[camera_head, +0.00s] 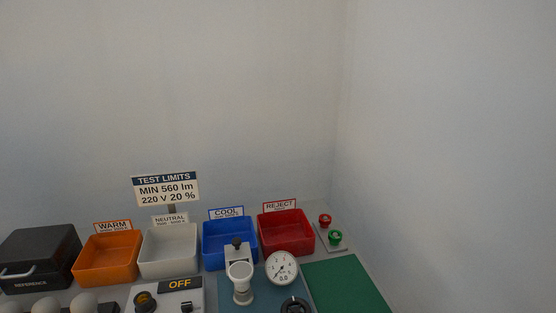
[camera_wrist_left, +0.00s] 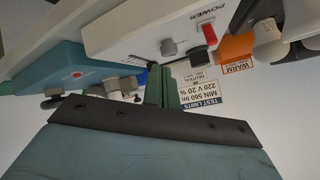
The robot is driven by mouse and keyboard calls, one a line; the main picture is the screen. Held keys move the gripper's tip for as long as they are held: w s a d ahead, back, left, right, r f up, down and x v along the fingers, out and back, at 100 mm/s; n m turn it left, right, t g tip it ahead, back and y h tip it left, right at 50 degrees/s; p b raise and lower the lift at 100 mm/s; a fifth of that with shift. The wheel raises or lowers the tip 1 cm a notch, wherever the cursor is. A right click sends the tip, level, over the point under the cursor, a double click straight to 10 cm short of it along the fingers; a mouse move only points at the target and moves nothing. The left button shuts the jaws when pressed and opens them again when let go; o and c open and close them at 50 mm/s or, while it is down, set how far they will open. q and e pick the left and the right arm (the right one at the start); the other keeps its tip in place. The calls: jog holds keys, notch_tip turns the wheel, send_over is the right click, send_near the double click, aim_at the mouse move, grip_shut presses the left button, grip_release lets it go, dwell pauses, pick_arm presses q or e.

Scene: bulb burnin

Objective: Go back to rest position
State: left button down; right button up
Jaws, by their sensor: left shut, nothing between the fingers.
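My left gripper (camera_wrist_left: 162,82) shows in the left wrist view as green fingers beyond a dark bar with screws. The fingers are shut with nothing between them. That view is turned upside down, and behind the fingers are the bench fittings and the test limits sign (camera_wrist_left: 202,101). How far the fingers are from these is hard to tell. Neither gripper shows in the head view, and my right gripper is in no view.
The bench carries a black reference box (camera_head: 45,247), orange (camera_head: 107,272), white (camera_head: 168,268), blue (camera_head: 229,260) and red (camera_head: 286,243) bins, white bulbs (camera_head: 83,301), a power box (camera_head: 180,285) reading OFF, a socket (camera_head: 240,283), a gauge (camera_head: 282,268), two buttons and a bare green mat (camera_head: 345,286). Walls stand behind and right.

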pick_arm(q)
jog(key=s+d+f+n+g+h, duration=0.1)
jog(key=s+d+f+n+g, duration=0.15)
jog(key=s+g, duration=0.8)
jog(key=s+f+t, duration=0.1)
jog(key=s+f, duration=0.2)
jog(key=f, duration=0.9)
jog(key=s+f+t, duration=0.1)
jog(key=s+f, duration=0.1)
jog(key=f, duration=0.9)
jog(key=s+a+f+g, duration=0.1)
jog(key=s+a+f, duration=0.1)
jog(key=s+f, duration=1.4)
jog(key=shift+s+a+f, duration=0.2)
jog(key=shift+s+a, duration=0.2)
jog(key=shift+s, duration=0.2)
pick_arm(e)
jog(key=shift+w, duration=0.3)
